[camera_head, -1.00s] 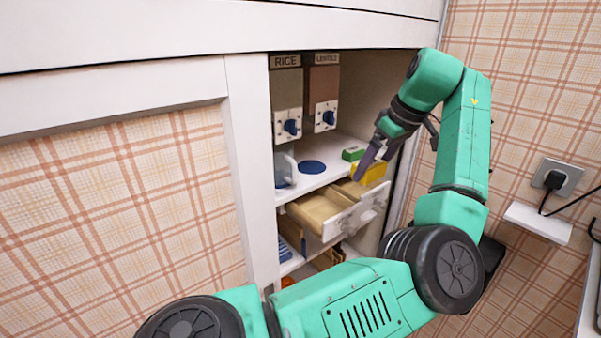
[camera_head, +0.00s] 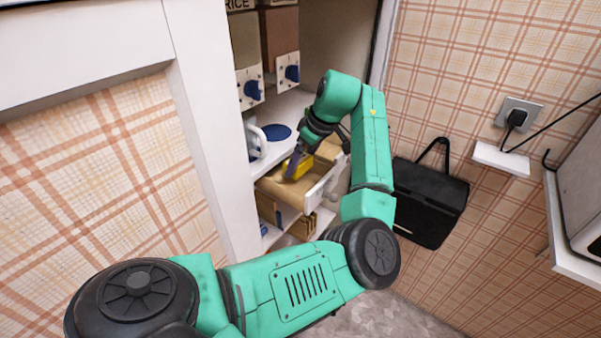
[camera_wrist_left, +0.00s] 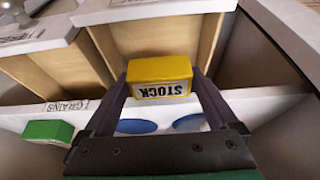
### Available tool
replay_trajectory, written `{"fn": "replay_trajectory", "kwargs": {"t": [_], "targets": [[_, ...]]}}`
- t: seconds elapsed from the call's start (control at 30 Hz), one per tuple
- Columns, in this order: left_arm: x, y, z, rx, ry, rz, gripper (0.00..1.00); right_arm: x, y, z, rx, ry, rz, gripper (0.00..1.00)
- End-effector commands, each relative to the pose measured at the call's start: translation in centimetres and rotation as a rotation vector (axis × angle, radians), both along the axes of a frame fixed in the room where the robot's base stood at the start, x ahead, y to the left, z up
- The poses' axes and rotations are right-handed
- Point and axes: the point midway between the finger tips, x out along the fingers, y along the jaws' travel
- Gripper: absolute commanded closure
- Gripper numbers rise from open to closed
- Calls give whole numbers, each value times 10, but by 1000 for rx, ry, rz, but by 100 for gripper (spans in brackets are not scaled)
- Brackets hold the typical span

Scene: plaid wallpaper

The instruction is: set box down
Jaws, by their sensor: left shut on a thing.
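A yellow box (camera_head: 303,166) marked STOCK is between the fingers of my left gripper (camera_head: 293,165). In the left wrist view the box (camera_wrist_left: 160,72) is pinched by both dark fingers of the shut gripper (camera_wrist_left: 162,88), with its label upside down. The box is over the open wooden drawer (camera_head: 270,186), whose compartments show in the left wrist view (camera_wrist_left: 165,38). I cannot tell whether the box touches the drawer floor. My right gripper is not in view.
A green box (camera_wrist_left: 48,130) shows beside the drawer unit in the left wrist view. A blue disc (camera_head: 277,132) and a white mug (camera_head: 256,142) are on the shelf. Dispensers hang above. A black bag (camera_head: 432,200) hangs on the right wall.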

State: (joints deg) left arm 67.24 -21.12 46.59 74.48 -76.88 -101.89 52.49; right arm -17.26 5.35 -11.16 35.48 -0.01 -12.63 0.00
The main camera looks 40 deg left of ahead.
Motion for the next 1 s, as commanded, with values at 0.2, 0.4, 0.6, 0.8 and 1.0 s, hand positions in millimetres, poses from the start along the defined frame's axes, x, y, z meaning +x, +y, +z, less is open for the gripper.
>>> {"fn": "replay_trajectory", "kwargs": {"t": [0.2,0.4,0.6,0.8,1.0], "targets": [[0,-1,-36,-1,2,-1,64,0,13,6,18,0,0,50],[0,0,-52,1,-3,0,64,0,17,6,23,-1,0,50],[0,0,-53,1,-2,-1,3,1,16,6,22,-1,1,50],[0,0,-53,0,-2,-1,0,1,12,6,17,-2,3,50],[2,-5,-40,2,-4,-1,0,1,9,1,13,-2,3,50]]}}
